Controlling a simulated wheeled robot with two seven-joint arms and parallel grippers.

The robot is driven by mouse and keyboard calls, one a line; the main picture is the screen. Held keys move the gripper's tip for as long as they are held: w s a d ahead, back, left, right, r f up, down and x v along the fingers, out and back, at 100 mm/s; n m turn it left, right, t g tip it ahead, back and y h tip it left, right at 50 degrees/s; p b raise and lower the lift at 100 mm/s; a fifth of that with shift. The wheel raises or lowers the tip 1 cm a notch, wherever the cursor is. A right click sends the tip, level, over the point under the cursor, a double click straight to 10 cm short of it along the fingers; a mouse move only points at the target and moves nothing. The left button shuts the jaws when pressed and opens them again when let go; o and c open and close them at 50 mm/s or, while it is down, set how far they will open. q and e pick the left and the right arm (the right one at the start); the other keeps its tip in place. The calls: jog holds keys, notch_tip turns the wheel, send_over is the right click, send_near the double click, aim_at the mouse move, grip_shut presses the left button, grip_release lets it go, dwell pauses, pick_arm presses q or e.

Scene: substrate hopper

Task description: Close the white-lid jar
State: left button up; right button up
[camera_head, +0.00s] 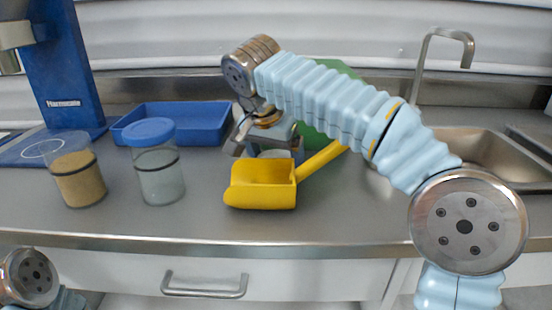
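No white-lid jar shows clearly. A pale rounded edge (274,154) shows just behind the yellow scoop, under my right gripper; I cannot tell whether it is a lid or a jar rim. My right gripper (266,148) points down behind the scoop, its fingers partly hidden by it, so its grip is unclear. A blue-lid jar (160,180) stands upright at centre left, its lid on. An open clear jar (78,182) with tan contents stands to its left. My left gripper is out of view; only part of that arm shows at the lower left.
A yellow scoop (260,190) lies near the counter's front, its handle to the right. A blue tray (185,122) is behind the jars. A blue stand (66,75) is at the left, a sink (480,160) at the right. A green object (325,128) is behind my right arm.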

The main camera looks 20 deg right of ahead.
notch_tip(320, 180, up, 9)
jog(key=p, duration=0.3)
jog(key=shift+f, duration=0.2)
jog(key=shift+r, duration=0.45)
